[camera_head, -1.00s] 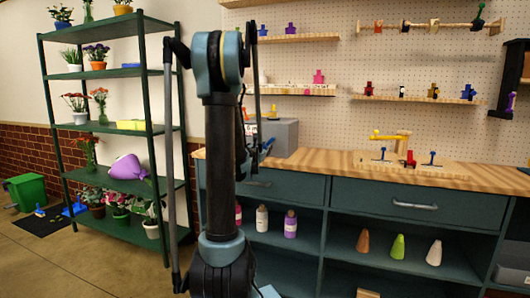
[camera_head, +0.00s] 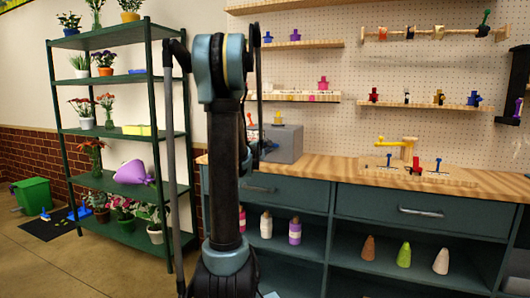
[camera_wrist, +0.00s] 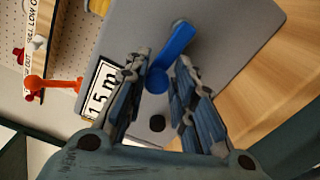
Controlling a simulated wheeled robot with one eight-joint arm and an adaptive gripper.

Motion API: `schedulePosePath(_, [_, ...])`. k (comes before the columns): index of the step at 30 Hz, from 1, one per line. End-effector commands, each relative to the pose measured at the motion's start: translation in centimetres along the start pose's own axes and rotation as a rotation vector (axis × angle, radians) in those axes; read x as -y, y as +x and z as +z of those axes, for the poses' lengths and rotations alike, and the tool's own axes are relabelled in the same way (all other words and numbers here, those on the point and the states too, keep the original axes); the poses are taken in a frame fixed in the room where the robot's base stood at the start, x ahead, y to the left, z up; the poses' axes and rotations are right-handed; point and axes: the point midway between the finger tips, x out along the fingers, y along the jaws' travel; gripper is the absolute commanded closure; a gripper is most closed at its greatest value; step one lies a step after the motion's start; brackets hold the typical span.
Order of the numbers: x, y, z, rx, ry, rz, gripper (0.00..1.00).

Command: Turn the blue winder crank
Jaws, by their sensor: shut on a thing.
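The blue winder crank (camera_wrist: 180,42) sticks out from the face of a grey box (camera_wrist: 225,45) in the wrist view. The far end of the crank shows beyond the fingertips. In the head view the grey box (camera_head: 284,142) stands on the counter, partly behind my arm. My gripper and the crank are mostly hidden there.
A yellow knob (camera_head: 277,117) is on top of the box. The wooden counter (camera_head: 330,166) is clear right of the box, up to a board with a yellow-armed fixture (camera_head: 400,142). A green plant rack (camera_head: 118,72) stands left. An orange-red part (camera_wrist: 50,85) shows beside the box.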

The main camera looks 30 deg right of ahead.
Motion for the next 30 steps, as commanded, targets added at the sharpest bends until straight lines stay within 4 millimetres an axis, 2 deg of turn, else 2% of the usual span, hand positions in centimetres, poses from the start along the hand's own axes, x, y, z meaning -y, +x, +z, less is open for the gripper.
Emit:
schedulePosePath(6, [-0.8, 0.1, 0.4, 0.002, 0.173, 0.000, 1.00])
schedulePosePath(15, [-1.4, 0.1, 0.9, 0.005, 0.334, 0.000, 1.00])
schedulePosePath(30, [-1.5, 0.0, 1.3, 0.008, 0.398, 0.000, 1.00])
